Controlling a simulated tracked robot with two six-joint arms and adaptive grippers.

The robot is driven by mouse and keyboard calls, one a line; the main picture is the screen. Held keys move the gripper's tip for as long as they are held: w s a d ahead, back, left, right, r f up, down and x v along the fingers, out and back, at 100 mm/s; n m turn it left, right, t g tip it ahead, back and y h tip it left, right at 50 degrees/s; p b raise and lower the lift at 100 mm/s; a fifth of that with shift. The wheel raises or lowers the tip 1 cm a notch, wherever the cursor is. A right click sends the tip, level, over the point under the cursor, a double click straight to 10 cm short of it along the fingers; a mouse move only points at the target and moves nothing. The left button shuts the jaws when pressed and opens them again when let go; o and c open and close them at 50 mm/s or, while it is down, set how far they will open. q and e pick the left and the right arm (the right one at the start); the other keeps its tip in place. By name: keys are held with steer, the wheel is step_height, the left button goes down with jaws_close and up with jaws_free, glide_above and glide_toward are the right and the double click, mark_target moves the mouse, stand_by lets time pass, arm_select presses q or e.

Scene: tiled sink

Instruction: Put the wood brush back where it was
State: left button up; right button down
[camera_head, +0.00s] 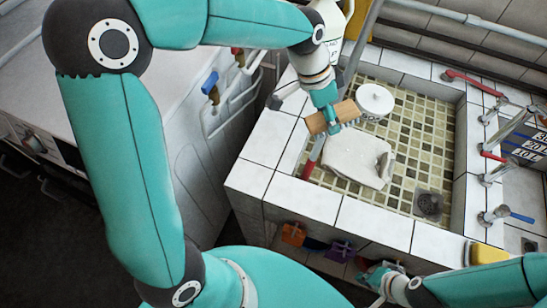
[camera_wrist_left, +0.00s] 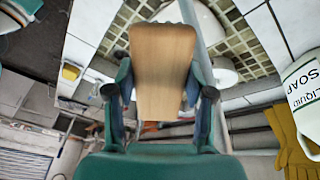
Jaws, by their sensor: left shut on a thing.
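The wood brush (camera_head: 318,123) is a brown block held in my left gripper (camera_head: 334,112), above the left rim of the tiled sink (camera_head: 290,188). In the left wrist view the brush (camera_wrist_left: 163,68) stands between the two fingers of my left gripper (camera_wrist_left: 160,85), its flat wooden face towards the camera. The left gripper is shut on it. My right gripper (camera_head: 380,275) is low at the right, in front of the sink's front wall and apart from the brush. Its fingers are too small and dark to read.
A white round object (camera_head: 375,98) and a crumpled white thing (camera_head: 358,163) lie in the sink. A soap bottle (camera_wrist_left: 305,85) and yellow gloves (camera_wrist_left: 290,140) are at right in the wrist view. Taps (camera_head: 495,172) line the sink's right side. A yellow block (camera_head: 488,253) sits on the front rim.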

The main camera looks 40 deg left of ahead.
arm_select(q)
steer(key=s+a+m+g+y+b, duration=0.1)
steer(key=s+a+m, duration=0.1)
steer(key=a+m, duration=0.35)
steer(key=s+a+m+g+y+b, duration=0.1)
steer(key=s+a+m+y+b, duration=0.15)
steer(key=a, duration=0.55)
steer(key=p, duration=0.1)
glide_above(268, 154)
steer(key=shift+h, duration=0.45)
step_height(268, 154, down, 14)
steer(key=shift+a+f, duration=0.15)
steer(key=shift+f, duration=2.55)
steer(key=o, duration=1.3)
steer(key=shift+r, duration=0.1)
steer(key=r, duration=1.2)
steer(key=shift+a, duration=0.25)
